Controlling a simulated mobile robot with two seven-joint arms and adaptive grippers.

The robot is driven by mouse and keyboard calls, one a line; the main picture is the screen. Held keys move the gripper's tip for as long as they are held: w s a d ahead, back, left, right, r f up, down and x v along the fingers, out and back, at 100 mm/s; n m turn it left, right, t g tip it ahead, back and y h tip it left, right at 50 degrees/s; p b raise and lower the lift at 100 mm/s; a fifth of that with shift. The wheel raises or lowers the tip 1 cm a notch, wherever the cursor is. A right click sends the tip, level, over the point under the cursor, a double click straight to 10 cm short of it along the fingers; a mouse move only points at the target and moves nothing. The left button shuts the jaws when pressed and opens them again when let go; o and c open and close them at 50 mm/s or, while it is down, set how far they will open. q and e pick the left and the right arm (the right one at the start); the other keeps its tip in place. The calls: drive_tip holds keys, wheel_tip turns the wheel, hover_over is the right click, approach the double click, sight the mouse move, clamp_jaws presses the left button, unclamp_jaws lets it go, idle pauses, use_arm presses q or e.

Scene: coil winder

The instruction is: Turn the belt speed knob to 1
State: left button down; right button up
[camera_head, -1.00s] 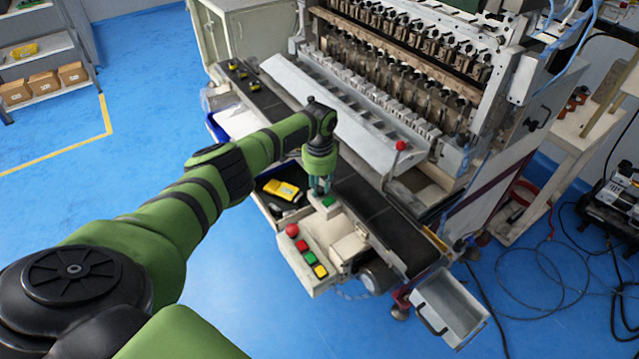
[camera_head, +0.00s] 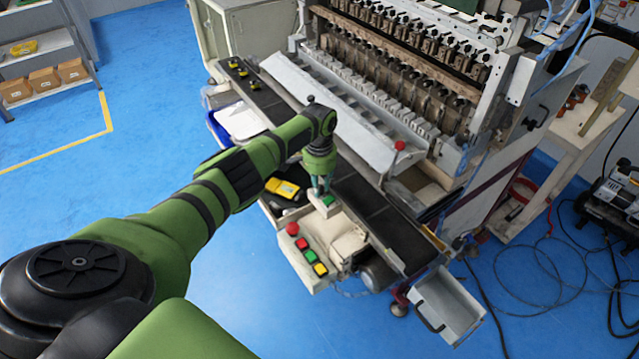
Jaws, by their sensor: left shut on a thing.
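My left gripper (camera_head: 321,191) points down at the small control box (camera_head: 324,208) with a green face, beside the conveyor belt. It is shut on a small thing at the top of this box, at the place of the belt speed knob. The knob itself is hidden by the fingers, and its setting cannot be read. The dark conveyor belt (camera_head: 372,213) runs just behind the box. My right gripper is not in view.
A button panel (camera_head: 305,256) with a red knob and coloured buttons stands in front of the box. A yellow meter (camera_head: 283,187) lies in a dark tray to the left. The coil winder (camera_head: 400,90) stands behind the belt. A metal bin (camera_head: 446,305) hangs at the belt's right end.

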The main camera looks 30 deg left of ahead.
use_arm(q)
drive_tip(key=c, duration=1.3)
unclamp_jaws()
